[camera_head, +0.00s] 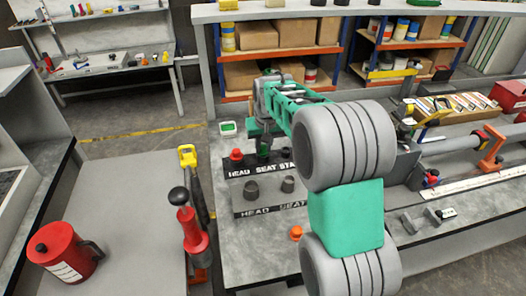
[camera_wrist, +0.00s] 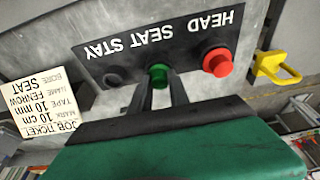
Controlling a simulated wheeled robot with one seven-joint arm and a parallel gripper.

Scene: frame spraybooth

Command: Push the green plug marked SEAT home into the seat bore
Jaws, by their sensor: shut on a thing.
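In the wrist view a dark panel lettered HEAD, SEAT and STAY (camera_wrist: 190,40) appears upside down. The green plug (camera_wrist: 157,70) is at the SEAT position between the fingertips of my gripper (camera_wrist: 160,82). My gripper is shut on it. The plug's lower part is hidden, so I cannot tell how deep it sits in the bore. A red plug (camera_wrist: 216,62) stands at HEAD beside it. The STAY position (camera_wrist: 112,79) shows a dark round bore.
A job ticket (camera_wrist: 45,100) reading SEAT lies beside the panel. A lower HEAD and SEAT block with two dark round pieces (camera_head: 270,207) stands in front. An orange piece (camera_head: 296,232) lies on the bench. A red can (camera_head: 65,252) stands on the left table.

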